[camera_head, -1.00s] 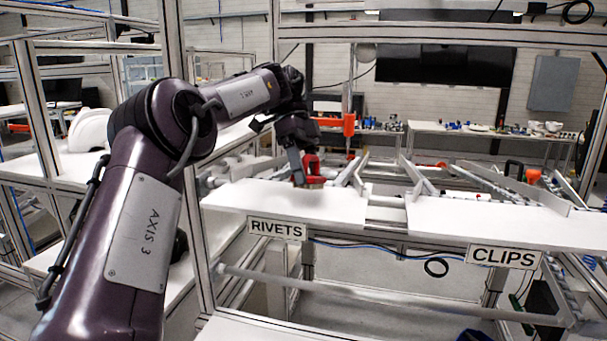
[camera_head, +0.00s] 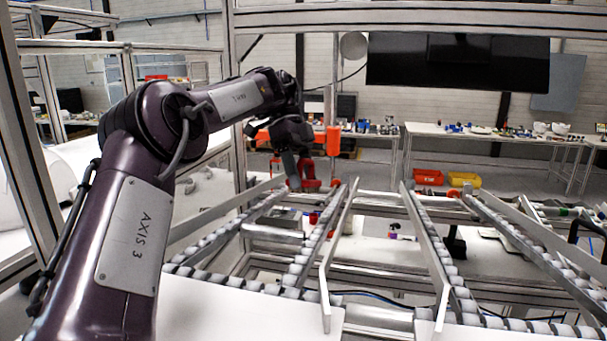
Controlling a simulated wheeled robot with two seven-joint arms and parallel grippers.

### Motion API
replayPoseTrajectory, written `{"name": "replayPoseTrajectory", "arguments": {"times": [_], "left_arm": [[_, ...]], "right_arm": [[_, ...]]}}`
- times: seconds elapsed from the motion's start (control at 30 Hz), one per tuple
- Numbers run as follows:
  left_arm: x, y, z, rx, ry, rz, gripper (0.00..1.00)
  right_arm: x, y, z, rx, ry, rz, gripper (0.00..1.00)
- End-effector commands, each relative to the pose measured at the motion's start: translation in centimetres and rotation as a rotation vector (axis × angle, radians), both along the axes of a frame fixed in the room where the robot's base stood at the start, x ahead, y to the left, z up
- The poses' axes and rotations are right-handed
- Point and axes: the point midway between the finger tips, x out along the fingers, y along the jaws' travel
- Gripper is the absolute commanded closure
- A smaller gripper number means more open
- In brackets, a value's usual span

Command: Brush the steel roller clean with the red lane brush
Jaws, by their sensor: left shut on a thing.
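My left gripper (camera_head: 294,174) is shut on the red lane brush (camera_head: 308,181). The brush is upright above the far part of the left roller lane; its bristles are hard to make out. A plain silver cylinder (camera_head: 272,234), which looks like a steel roller, lies crosswise between the left lane's rails, nearer than the brush and apart from it. Another steel cylinder (camera_head: 384,317) shows at the front between the white panels. I cannot tell which one is the task's roller. My right gripper is out of view.
Lanes of small grey rollers (camera_head: 312,250) run away from me between raised metal side rails (camera_head: 338,255). A white panel (camera_head: 240,312) lies at the front. An upright frame post (camera_head: 236,120) stands left of the gripper. Red (camera_head: 428,177) and yellow (camera_head: 464,180) bins sit farther back.

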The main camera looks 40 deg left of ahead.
Motion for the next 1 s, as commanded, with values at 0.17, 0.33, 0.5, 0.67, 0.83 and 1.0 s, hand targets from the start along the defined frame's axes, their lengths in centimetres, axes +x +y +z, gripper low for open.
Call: {"name": "replayPoseTrajectory", "arguments": {"times": [0.17,0.33,0.5,0.67,0.83,1.0], "left_arm": [[-0.5,-0.3,-1.3,-0.002,0.001,0.000,0.52],[-1.1,-0.5,-3.1,-0.003,0.001,0.001,0.52],[-1.5,-0.8,-4.5,0.000,0.001,0.000,0.52],[-1.7,-0.9,-5.1,-0.001,0.000,0.000,0.52],[-1.7,-0.9,-5.3,0.000,-0.001,0.001,0.52],[-1.7,-0.9,-5.3,0.000,-0.001,0.001,0.52]], "right_arm": [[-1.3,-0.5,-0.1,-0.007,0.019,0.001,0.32],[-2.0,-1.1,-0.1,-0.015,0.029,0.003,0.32],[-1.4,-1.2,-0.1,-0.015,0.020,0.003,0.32],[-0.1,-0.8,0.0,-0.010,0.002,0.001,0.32],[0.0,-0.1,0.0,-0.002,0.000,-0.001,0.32],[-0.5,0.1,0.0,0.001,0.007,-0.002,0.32]]}}
